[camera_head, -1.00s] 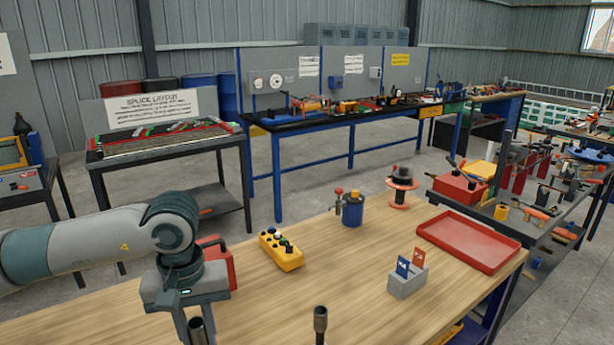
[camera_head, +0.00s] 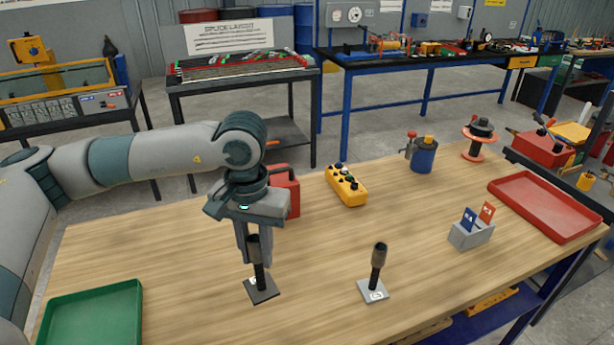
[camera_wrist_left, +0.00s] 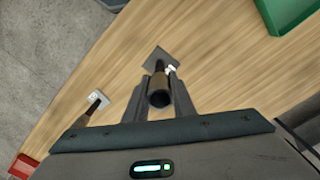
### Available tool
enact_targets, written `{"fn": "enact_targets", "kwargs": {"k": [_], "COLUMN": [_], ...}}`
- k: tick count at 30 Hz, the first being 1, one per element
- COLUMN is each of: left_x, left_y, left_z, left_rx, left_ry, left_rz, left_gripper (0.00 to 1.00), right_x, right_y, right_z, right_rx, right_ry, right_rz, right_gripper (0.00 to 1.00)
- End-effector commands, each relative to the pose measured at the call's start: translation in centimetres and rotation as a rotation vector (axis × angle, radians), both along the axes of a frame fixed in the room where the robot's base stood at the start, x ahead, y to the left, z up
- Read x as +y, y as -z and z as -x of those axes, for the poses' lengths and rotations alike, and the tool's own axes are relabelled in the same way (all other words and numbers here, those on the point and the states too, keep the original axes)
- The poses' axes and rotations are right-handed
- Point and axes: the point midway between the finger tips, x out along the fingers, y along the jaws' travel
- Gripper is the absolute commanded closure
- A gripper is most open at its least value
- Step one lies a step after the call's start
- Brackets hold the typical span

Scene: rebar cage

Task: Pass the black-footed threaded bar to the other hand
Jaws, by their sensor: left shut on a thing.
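The black-footed threaded bar (camera_head: 259,276) stands upright on the wooden table, with a dark square foot plate and a brown-black sleeve on top. It also shows in the left wrist view, its round top (camera_wrist_left: 159,98) between my fingers. My left gripper (camera_head: 254,252) comes down from above and is shut on the bar's upper part; it also shows in the left wrist view (camera_wrist_left: 160,93). The foot appears to rest on the table. A second bar (camera_head: 378,262) with a pale grey foot stands upright to the right, apart from the gripper. My right gripper is not in view.
A green tray (camera_head: 92,289) lies at the front left and a red tray (camera_head: 500,190) at the right. Bare wood surrounds both bars.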

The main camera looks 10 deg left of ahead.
Motion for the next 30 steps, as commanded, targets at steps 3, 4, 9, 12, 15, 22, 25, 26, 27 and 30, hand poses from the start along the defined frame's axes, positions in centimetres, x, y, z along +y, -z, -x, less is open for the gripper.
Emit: {"fn": "enact_targets", "kwargs": {"k": [3,4,9,12,15,22,25,26,27,30], "left_x": [-0.3,-0.4,-1.6,-2.8,-4.3,-8.5,-10.4,-10.9,-11.7,-13.4], "left_y": [-0.2,-0.2,-0.5,-0.8,-1.2,-2.2,-2.7,-2.8,-3.0,-3.4], "left_z": [-0.1,-0.2,-0.5,-0.7,-1.1,-2.2,-2.7,-2.8,-3.0,-3.5], "left_rx": [-0.002,-0.002,-0.002,-0.002,-0.002,-0.003,-0.002,-0.002,-0.002,-0.002], "left_ry": [0.003,0.004,0.018,0.033,0.051,0.098,0.120,0.127,0.136,0.155], "left_rz": [0.001,0.001,0.001,0.001,0.002,0.002,0.002,0.002,0.002,0.001], "left_gripper": [1.00,1.00,1.00,1.00,1.00,1.00,1.00,1.00,1.00,1.00], "right_x": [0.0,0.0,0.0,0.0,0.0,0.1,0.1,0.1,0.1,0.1], "right_y": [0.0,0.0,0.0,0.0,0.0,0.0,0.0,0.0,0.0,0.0], "right_z": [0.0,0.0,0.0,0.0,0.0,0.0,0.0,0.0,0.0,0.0], "right_rx": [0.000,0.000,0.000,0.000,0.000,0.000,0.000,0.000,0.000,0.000], "right_ry": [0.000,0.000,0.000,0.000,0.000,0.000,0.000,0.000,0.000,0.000], "right_rz": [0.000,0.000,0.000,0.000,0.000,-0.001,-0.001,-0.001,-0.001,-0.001], "right_gripper": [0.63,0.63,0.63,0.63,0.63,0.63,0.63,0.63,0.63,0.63]}}
